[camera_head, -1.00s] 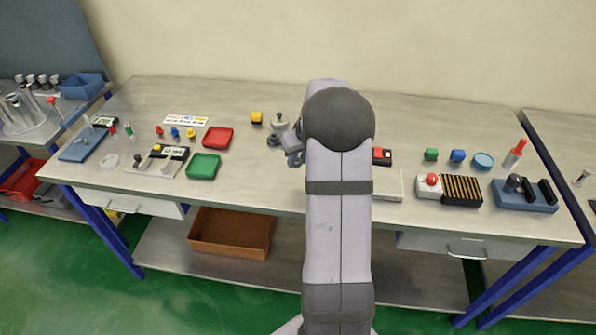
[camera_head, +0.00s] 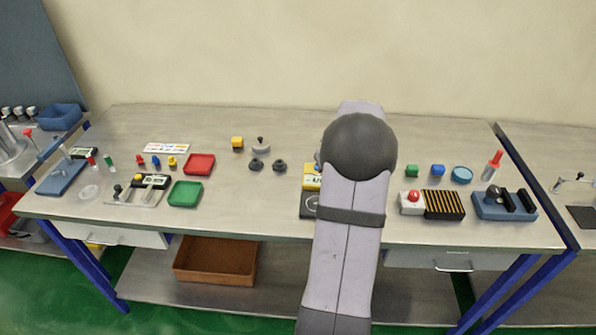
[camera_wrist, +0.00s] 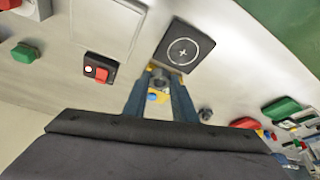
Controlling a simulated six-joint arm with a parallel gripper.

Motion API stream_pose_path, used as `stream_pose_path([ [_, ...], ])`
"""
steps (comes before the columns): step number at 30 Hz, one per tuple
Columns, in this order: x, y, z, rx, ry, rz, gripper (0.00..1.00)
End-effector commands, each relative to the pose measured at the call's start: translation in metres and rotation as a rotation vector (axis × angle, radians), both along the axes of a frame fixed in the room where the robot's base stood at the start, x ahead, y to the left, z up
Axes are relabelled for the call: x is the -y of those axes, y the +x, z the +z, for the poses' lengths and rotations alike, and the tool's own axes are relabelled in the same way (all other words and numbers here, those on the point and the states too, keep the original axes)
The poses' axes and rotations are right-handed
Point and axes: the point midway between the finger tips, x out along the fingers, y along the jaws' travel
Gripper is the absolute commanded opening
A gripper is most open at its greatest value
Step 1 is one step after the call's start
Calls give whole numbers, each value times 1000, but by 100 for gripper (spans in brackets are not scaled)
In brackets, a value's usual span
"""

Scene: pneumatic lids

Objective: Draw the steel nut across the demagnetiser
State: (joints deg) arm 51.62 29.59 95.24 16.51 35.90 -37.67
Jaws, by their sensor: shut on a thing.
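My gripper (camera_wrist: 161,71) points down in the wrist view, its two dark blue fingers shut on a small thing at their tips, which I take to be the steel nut. The nut is mostly hidden, and its outline is unclear. The tips are just beside a black square pad (camera_wrist: 184,47) with a white circle and cross. A yellow meter (camera_wrist: 157,97) with a display shows between the fingers; in the head view it (camera_head: 311,177) stands behind the pad (camera_head: 309,207). A pale plate (camera_wrist: 105,27) lies beside a black box with a red switch (camera_wrist: 100,68), apparently the demagnetiser. My arm hides both in the head view.
Two dark knob-like pieces (camera_head: 257,164) and a grey knobbed disc (camera_head: 261,146) stand to the left. A red tray (camera_head: 199,164) and a green tray (camera_head: 185,194) are farther left. A red-button box (camera_head: 411,202) with a striped block (camera_head: 444,204) stands at right.

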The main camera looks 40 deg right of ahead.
Motion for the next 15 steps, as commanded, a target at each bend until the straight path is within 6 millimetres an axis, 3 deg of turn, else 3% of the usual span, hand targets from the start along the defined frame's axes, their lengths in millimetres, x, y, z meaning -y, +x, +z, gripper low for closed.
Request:
stream_pose_path([
  [1,18,-20,-1,0,0,-51,1],
  [6,65,-75,-8,0,0,-188,1],
  [12,101,-122,-12,1,-1,-295,1],
  [15,115,-135,-12,1,-1,-321,1],
])
